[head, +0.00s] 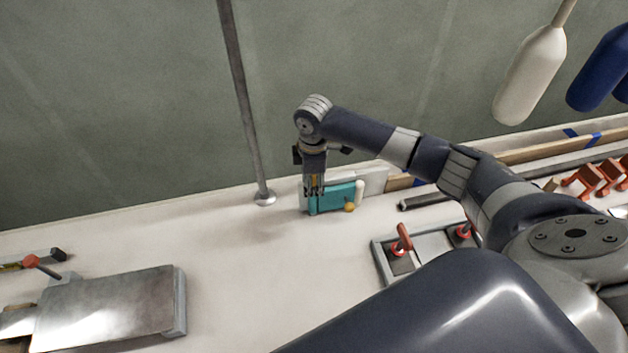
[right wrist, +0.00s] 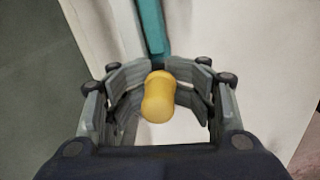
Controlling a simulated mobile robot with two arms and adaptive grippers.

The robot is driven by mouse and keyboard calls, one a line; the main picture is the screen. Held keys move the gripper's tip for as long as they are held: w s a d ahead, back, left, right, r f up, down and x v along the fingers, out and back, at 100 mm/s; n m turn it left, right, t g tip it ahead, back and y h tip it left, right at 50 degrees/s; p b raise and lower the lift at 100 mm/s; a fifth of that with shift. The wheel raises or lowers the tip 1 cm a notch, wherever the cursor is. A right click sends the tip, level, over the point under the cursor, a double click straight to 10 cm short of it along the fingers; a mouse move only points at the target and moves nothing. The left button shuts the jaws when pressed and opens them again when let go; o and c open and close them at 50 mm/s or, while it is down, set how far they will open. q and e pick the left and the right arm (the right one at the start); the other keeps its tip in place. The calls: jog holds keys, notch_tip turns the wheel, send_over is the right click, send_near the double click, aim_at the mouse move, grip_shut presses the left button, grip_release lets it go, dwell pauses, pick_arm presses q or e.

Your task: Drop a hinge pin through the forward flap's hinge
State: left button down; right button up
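My right gripper (head: 314,190) points down at the left end of the teal flap (head: 338,198), which stands against a pale board on the bench. In the right wrist view, the fingers (right wrist: 158,90) are shut on a yellow hinge pin (right wrist: 158,96), its rounded head facing the camera. A teal strip (right wrist: 151,24) lies just beyond the fingertips. The hinge hole and the pin's lower end are hidden. A yellow knob (head: 349,207) sits at the flap's lower right. My left gripper is not in view.
A metal pole (head: 243,110) rises from the bench left of the flap. A tray (head: 385,266) with red-handled fittings (head: 403,238) lies to the right. A metal plate (head: 108,310) lies at the lower left. Fenders (head: 532,75) hang at the upper right. The middle bench is clear.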

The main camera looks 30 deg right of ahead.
jog(key=shift+o, duration=0.2)
notch_tip(320, 180, down, 2)
jog(key=shift+w+a+f+g, duration=0.1)
jog(key=shift+a+f+g, duration=0.1)
jog(key=shift+g, duration=0.1)
jog(key=shift+s+r, duration=0.2)
jog(key=shift+r, duration=0.1)
notch_tip(320, 180, up, 12)
jog(key=shift+w+r, duration=0.1)
jog(key=shift+r, duration=0.05)
